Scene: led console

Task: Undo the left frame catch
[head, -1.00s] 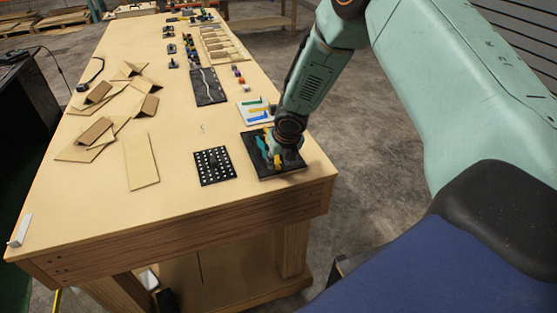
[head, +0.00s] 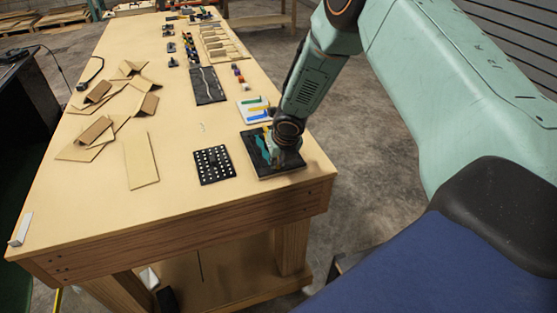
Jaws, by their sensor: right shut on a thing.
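A black board (head: 252,167) lies flat at the table's front right corner. A teal strip (head: 262,146) and a little yellow show on it, beside my fingers. My right gripper (head: 279,161) points down onto the board, shut on a small part there that its fingers mostly hide. I take this part to be the frame catch, but cannot see whether it is fastened or undone. My left gripper is not in view.
A black panel with white dots (head: 214,165) lies just left of the board. A white plate with coloured bars (head: 254,109) lies behind it. Cardboard pieces (head: 141,161) lie to the left. The table's front left is mostly clear.

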